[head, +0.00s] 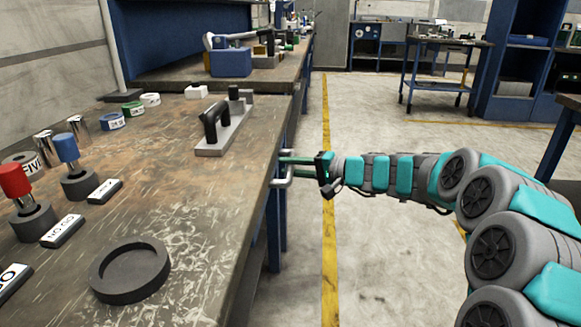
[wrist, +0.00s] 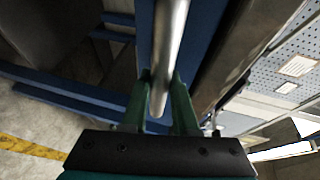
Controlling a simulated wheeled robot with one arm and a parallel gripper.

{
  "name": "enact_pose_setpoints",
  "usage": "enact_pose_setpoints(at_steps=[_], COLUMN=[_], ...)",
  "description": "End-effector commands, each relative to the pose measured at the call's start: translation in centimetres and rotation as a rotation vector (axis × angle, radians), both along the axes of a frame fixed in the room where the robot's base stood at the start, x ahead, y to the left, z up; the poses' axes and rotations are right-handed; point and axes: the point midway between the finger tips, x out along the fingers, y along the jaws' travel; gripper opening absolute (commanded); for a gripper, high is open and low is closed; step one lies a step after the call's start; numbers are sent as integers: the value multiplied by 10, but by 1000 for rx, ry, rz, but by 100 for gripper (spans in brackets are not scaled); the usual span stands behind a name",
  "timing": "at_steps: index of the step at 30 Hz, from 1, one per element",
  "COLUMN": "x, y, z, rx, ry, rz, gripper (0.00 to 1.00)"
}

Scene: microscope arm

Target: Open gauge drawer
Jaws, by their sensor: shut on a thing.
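My gripper (head: 290,169) is at the right edge of the workbench (head: 120,226), with my arm reaching in from the right. Its green fingers are shut on a silver bar handle (head: 282,183) just below the bench top. In the wrist view, the metal handle (wrist: 170,45) runs between the two fingers of my gripper (wrist: 162,98). A blue panel (wrist: 206,50) lies behind the handle. The drawer front is mostly hidden under the bench edge in the head view. I cannot tell how far the drawer is open.
On the bench are a black-handled fixture (head: 222,132), a dark round dish (head: 130,270), a red-topped gauge (head: 25,203), a blue-topped gauge (head: 74,170) and small labelled blocks. The floor (head: 370,250) beside the bench is clear. A blue-legged table (head: 443,65) stands far off.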

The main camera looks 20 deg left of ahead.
Motion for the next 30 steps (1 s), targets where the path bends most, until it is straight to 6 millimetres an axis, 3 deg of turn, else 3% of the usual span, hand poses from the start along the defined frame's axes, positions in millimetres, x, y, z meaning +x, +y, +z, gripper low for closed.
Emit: enact_pose_setpoints(at_steps=[5, 30], x=[0, 0], y=[0, 0], z=[-1, -1], rx=[-1, -2], ry=[0, 0], rz=[0, 1], gripper=[0, 0])
